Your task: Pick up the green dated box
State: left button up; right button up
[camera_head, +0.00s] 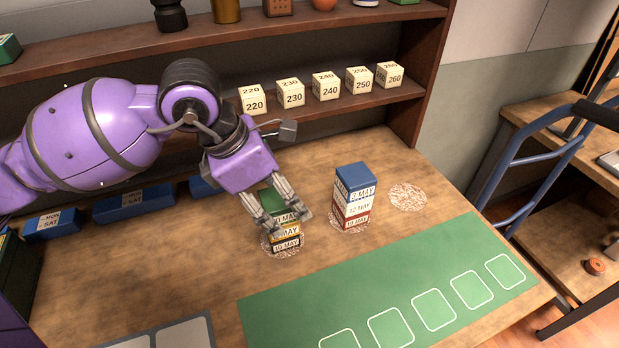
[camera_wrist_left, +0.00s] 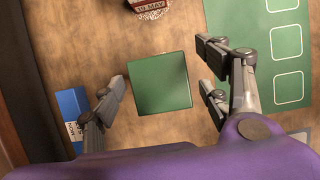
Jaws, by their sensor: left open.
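The green dated box (camera_head: 270,199) is the top of a stack on a speckled round mat, with a yellow box (camera_head: 287,233) and a black box (camera_head: 287,244) under it. Its label reads MAY, the day partly hidden by a finger. My left gripper (camera_head: 279,217) is open around the stack's upper part in the head view. In the left wrist view, the green box's top (camera_wrist_left: 160,83) lies between the spread fingers of my left gripper (camera_wrist_left: 160,100), with gaps on both sides. My right gripper is in neither view.
Another stack, topped by a blue box (camera_head: 355,177), stands close on the right on its own mat. An empty round mat (camera_head: 408,197) lies beyond it. A green mat with white outlines (camera_head: 390,295) covers the front right. A shelf (camera_head: 330,106) with numbered cubes is behind.

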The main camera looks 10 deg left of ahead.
pick_arm(q)
jog(key=c, duration=1.3)
